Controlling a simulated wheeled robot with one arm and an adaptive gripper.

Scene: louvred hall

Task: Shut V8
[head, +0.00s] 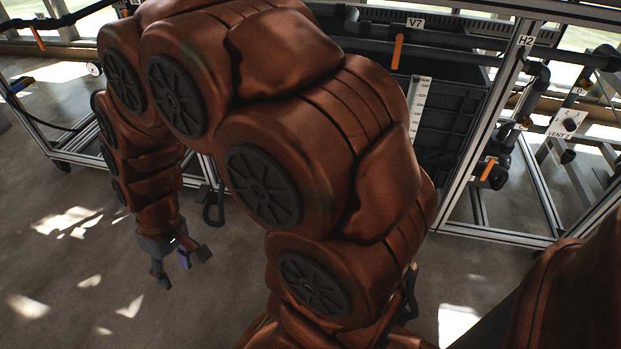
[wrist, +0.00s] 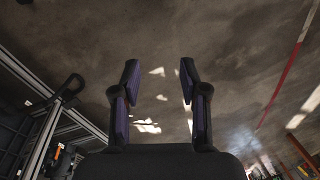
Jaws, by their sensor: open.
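No label reading V8 can be made out in either view. A valve with an orange lever (head: 397,51) sits on the upper pipe under the label V7 (head: 414,22); its lever hangs down across the pipe. A second orange lever (head: 488,169) is lower on the right, slightly tilted from upright; the small label near it is unreadable. My gripper (head: 182,266) is open and empty, low over the floor at the left, far from these levers. In the wrist view my gripper's fingers (wrist: 160,78) stand apart with only floor beyond.
A dark tank (head: 455,115) with a level scale (head: 418,105) stands in the metal frame behind my arm. The label H2 (head: 525,41) and a VENT 2 box (head: 567,122) are at right. Another orange lever (head: 38,38) is far left. Floor (head: 70,270) at left is clear.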

